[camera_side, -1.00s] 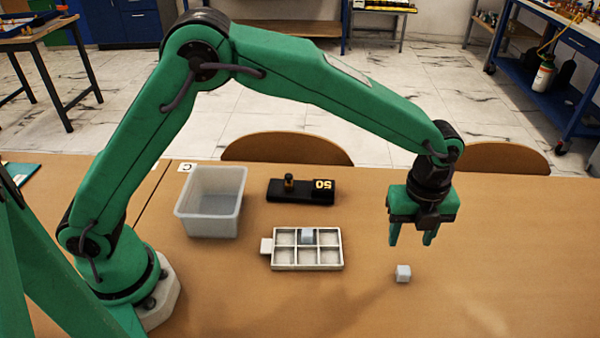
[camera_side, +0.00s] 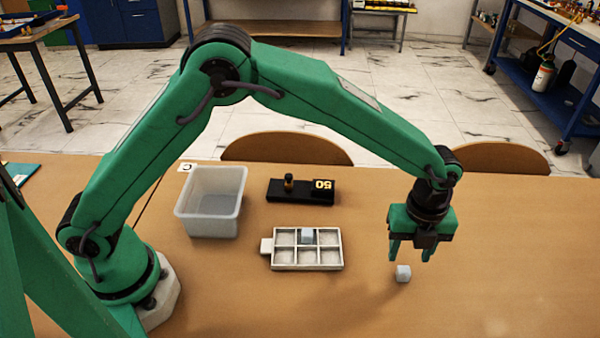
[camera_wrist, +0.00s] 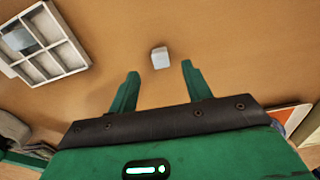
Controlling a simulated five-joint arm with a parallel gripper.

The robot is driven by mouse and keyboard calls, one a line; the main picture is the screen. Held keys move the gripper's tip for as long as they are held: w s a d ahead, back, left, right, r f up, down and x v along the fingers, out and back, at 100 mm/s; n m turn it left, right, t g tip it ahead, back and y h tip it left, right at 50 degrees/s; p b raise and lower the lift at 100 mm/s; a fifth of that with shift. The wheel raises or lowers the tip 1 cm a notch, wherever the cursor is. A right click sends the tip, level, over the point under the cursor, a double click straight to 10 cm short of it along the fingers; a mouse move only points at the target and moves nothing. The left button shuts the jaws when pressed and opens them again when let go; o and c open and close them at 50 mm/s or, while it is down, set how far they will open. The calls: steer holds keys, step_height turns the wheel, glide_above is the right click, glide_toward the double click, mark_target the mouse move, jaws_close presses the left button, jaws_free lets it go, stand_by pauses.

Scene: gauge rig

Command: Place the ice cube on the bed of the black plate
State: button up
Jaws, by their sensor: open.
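A small pale ice cube (camera_side: 403,273) lies alone on the table, to the right of the white tray. It also shows in the wrist view (camera_wrist: 160,58), beyond and between my fingertips. A second pale cube (camera_side: 308,237) sits in the back middle compartment of the tray. The black plate (camera_side: 301,191) lies behind the tray, with a small knob-like post on its left part and a "50" marking at its right end. My gripper (camera_side: 410,258) is open and empty, pointing down above and just behind the loose cube, apart from it.
The white six-compartment tray (camera_side: 307,267) lies in the middle of the table. Chair backs stand at the table's far edge. The table right of the loose cube is clear.

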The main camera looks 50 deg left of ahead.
mark_target(404, 267)
steer(key=shift+f, duration=2.45)
steer(key=shift+w, duration=0.1)
jaws_close()
